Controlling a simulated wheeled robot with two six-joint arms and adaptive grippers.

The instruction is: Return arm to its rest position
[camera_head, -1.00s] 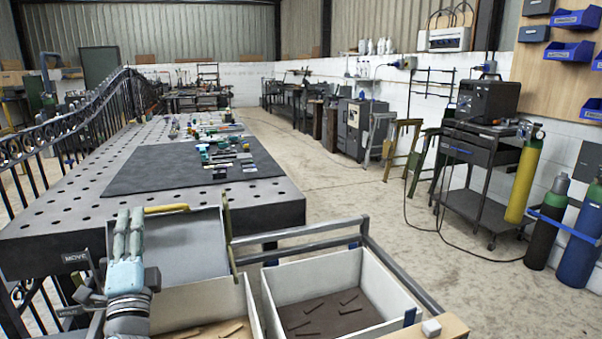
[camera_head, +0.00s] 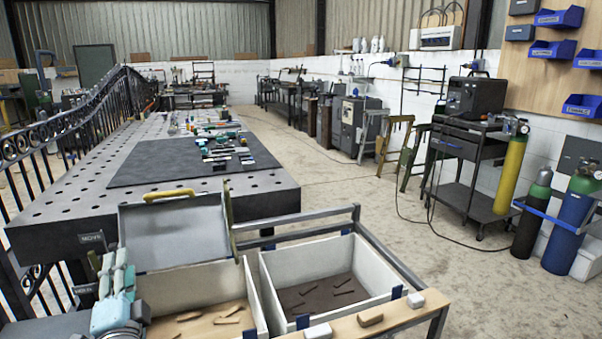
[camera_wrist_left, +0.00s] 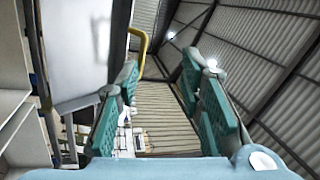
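My left gripper (camera_head: 113,272) is at the lower left of the head view, in front of the left side of a grey lid with a yellow handle (camera_head: 170,193). The gripper points up and holds nothing. The left wrist view shows its two green-padded fingers (camera_wrist_left: 168,90) apart, with empty space between them. The grey lid (camera_wrist_left: 88,45) and its yellow handle also show at the left of that view. Most of my left arm is out of the head view. My right arm and right gripper are in neither view.
Two open bins, the left (camera_head: 210,283) and the right (camera_head: 267,300), hold several flat pieces. A wooden ledge (camera_head: 345,327) with small blocks runs in front. A perforated table (camera_head: 60,212) stands behind. Floor to the right is clear up to gas cylinders (camera_head: 512,170).

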